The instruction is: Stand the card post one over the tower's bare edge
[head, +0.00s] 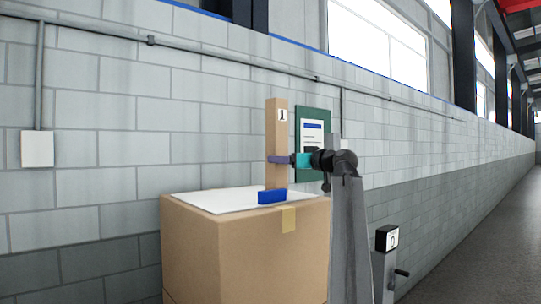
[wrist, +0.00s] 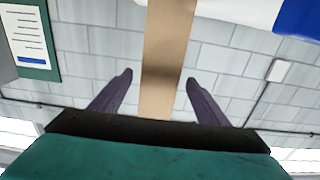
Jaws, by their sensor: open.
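The card post one (head: 276,130) is a tall tan post with a "1" label near its top. It looks upright over the top of a large cardboard box (head: 240,250); its foot is hidden behind a blue block (head: 271,196), so I cannot tell whether it touches the top. My gripper (head: 280,160) is level with the post's middle, with dark purple fingers. In the wrist view my gripper (wrist: 158,78) is open, with one finger on each side of the post (wrist: 168,35) and visible gaps. I cannot tell which part is the tower.
A white sheet (head: 215,199) covers the box top, and tape hangs over its front edge. A green board with a paper (head: 313,140) is on the block wall behind. A low post labelled "0" (head: 386,240) with a crank stands at right. The floor at far right is clear.

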